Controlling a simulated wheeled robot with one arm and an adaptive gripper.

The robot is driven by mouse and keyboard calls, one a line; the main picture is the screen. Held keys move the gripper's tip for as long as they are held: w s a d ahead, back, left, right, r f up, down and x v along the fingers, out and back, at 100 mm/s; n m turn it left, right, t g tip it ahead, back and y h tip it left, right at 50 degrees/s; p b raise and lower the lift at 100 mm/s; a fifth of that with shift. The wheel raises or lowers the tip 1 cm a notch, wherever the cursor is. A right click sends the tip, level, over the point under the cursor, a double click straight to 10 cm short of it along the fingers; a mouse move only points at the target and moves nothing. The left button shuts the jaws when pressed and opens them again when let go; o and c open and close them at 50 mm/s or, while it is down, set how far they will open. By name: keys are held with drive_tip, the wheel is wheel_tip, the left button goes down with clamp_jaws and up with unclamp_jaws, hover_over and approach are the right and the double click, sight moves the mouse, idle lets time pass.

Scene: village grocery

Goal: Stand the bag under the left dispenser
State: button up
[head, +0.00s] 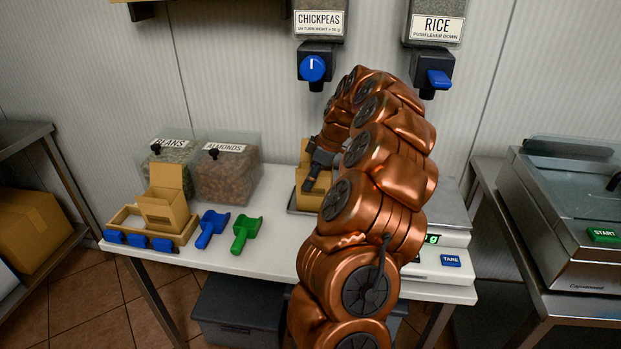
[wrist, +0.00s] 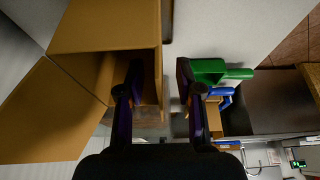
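The chickpeas dispenser (head: 319,22), the left of two labelled ones, hangs on the wall with a blue knob (head: 312,68). An open brown bag (head: 312,204) stands upright below it, partly hidden by my arm. My gripper (head: 312,178) is at this bag. In the wrist view the bag (wrist: 110,25) fills the upper left, its flap (wrist: 45,115) folded out. My fingers (wrist: 160,95) are apart: one is at the bag's opening, the other outside its wall with a gap. A second brown bag (head: 166,212) stands in a wooden tray (head: 187,233) at the left.
The rice dispenser (head: 436,20) has a blue lever (head: 439,79). Bins of beans (head: 172,152) and almonds (head: 228,175), a blue scoop (head: 211,228) and a green scoop (head: 245,232) are on the white table (head: 275,250). A scale (head: 440,263) is at its right end. The table's front middle is clear.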

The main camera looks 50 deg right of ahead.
drive_tip(key=shift+r, duration=0.15)
drive_tip(key=v, duration=1.1)
drive_tip(key=shift+s+d+r, duration=0.15)
drive_tip(key=shift+s+r, duration=0.05)
drive_tip(key=shift+r, duration=0.1)
